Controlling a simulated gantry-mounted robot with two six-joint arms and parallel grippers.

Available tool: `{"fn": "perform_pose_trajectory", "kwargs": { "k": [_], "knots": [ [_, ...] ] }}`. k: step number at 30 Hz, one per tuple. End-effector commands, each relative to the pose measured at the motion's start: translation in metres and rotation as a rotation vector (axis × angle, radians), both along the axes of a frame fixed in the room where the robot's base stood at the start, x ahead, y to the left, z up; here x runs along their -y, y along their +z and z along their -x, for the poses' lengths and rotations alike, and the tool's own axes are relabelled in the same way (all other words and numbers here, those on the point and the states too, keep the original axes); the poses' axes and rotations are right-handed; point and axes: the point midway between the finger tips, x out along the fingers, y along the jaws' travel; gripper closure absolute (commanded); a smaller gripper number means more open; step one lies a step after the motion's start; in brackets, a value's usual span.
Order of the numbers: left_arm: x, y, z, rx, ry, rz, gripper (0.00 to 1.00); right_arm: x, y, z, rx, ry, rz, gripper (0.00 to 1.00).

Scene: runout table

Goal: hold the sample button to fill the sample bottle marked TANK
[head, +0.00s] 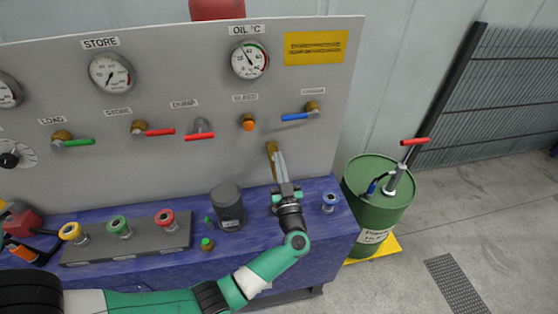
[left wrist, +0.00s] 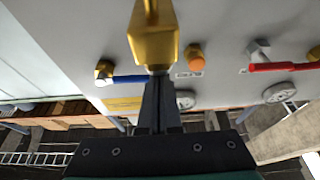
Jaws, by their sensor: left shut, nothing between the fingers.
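My left gripper (head: 278,163) is shut and empty, pointing up at the panel, with its tips at the brass spout (head: 271,148). In the left wrist view the shut fingertips (left wrist: 158,76) are right at the end of the brass spout (left wrist: 152,40); I cannot tell whether they touch. An orange button (head: 248,122) is on the panel above and left of the spout, apart from the gripper; it also shows in the wrist view (left wrist: 196,57). No label reading TANK is legible, and I cannot pick out that bottle. My right gripper is not in view.
A blue lever (head: 297,116) is right of the orange button; red levers (head: 160,132) are left. On the blue bench (head: 300,235) stand a dark cylinder (head: 227,205), a small green button (head: 207,243) and a grey rack (head: 125,246) with coloured rings. A green drum (head: 375,205) stands right.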

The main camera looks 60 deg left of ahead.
Motion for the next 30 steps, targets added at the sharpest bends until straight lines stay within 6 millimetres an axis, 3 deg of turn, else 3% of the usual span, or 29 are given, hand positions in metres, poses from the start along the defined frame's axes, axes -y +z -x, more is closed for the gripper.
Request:
{"fn": "perform_pose_trajectory", "kwargs": {
  "k": [1, 7, 11, 15, 18, 24, 30],
  "knots": [
    [-0.001, -0.016, 0.0, -0.022, -0.008, 0.026, 1.0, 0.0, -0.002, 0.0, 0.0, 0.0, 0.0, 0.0],
    [-0.001, -0.009, 0.0, -0.021, -0.007, 0.024, 1.0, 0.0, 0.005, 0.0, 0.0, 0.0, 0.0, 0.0],
    [-0.002, 0.012, 0.0, -0.017, -0.006, 0.019, 1.0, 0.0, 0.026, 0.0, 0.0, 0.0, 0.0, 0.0],
    [-0.002, 0.049, 0.0, -0.008, -0.002, 0.004, 1.0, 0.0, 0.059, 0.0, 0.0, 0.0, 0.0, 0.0],
    [0.022, 0.029, 0.005, -0.009, -0.008, 0.003, 1.0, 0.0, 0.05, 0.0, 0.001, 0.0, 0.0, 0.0],
    [0.064, 0.016, 0.016, -0.004, -0.006, 0.001, 1.0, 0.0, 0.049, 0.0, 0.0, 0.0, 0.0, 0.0],
    [0.087, 0.009, 0.023, -0.002, -0.002, 0.0, 1.0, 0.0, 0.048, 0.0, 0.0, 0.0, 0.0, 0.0]
  ]
}}
